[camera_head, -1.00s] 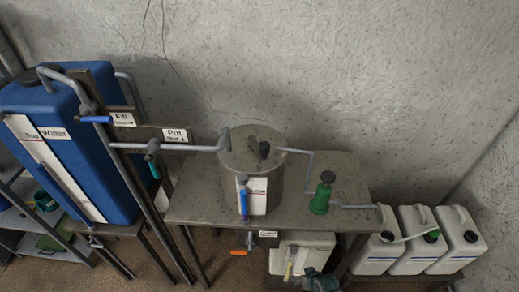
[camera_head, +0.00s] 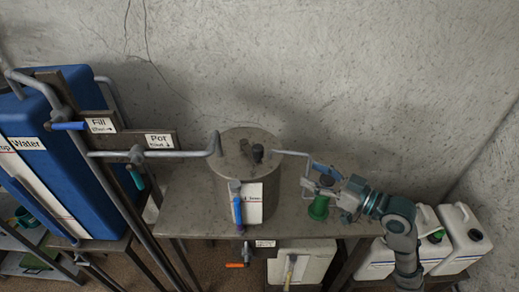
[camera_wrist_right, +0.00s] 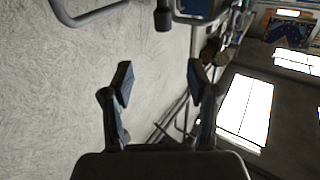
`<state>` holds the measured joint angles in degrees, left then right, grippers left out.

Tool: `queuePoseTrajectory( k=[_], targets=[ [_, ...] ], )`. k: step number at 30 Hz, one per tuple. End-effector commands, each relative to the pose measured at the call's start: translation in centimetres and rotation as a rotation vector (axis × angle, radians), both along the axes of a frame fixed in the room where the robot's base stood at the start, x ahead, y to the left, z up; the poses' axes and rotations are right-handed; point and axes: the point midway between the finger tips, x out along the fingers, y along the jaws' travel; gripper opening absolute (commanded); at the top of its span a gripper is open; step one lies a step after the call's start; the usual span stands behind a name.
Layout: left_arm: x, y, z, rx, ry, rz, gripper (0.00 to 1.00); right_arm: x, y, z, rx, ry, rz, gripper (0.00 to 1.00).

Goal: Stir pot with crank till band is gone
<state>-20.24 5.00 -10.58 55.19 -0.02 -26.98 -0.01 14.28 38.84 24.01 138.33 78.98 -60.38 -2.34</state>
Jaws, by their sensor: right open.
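The steel pot (camera_head: 222,180) stands upright on the metal table, its lid on with a dark knob (camera_head: 258,152). I cannot make out a band. My left gripper is not in view.
A blue water tank (camera_head: 60,160) and grey pipes (camera_head: 150,154) stand left of the pot. White canisters (camera_head: 465,240) sit at the lower right. The metal table (camera_head: 185,205) has bare room left of the pot. An orange-handled valve (camera_head: 237,265) sits below.

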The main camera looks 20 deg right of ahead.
Motion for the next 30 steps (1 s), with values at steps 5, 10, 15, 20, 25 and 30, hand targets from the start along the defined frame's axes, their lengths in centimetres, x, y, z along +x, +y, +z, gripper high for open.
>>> queuePoseTrajectory(
  k=[5,10,15,20,25,30],
  targets=[
    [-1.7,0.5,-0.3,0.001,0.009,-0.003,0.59,2.2,2.1,0.3,0.003,0.001,0.004,0.59],
    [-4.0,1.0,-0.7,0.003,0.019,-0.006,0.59,5.5,4.7,0.3,0.005,0.002,0.003,0.59],
    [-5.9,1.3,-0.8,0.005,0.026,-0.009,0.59,8.6,7.1,0.2,0.005,0.004,0.003,0.59],
    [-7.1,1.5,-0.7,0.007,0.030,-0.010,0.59,11.0,9.0,0.1,0.004,0.004,0.003,0.59],
    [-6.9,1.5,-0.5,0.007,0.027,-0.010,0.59,12.6,10.2,0.0,0.002,0.004,0.002,0.59],
    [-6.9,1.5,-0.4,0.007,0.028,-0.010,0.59,13.1,10.6,-0.1,0.001,0.006,0.000,0.59]
  ],
)
